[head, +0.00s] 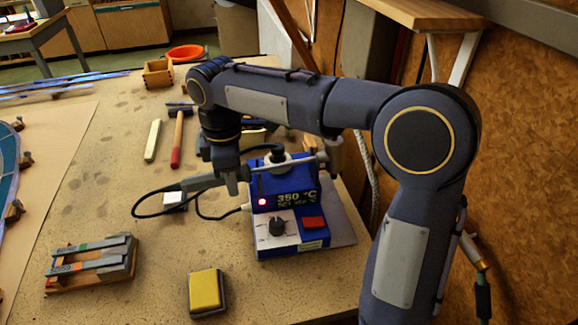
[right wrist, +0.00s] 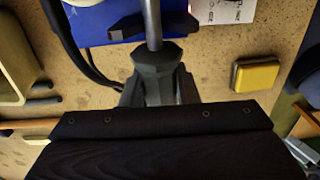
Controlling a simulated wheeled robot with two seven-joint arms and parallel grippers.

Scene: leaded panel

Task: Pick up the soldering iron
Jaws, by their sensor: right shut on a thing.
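The soldering iron (head: 195,183) has a grey handle with a black cable at its left end. Its metal shaft runs right, across the top of the blue soldering station (head: 290,243), which reads 350 °C. My right gripper (head: 232,182) comes down from above and is shut on the iron's grey handle. In the right wrist view the iron (right wrist: 154,72) sits between the fingers, its shaft pointing up the picture past a dark bracket (right wrist: 128,29). I cannot tell whether the shaft still rests in that bracket. My left gripper is not in view.
A yellow sponge (head: 205,289) in a dark tray lies in front of the station. A wooden rack of strips (head: 91,262) sits front left. A hammer (head: 177,140) and a pale stick (head: 152,140) lie behind. Black cable loops left of the station.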

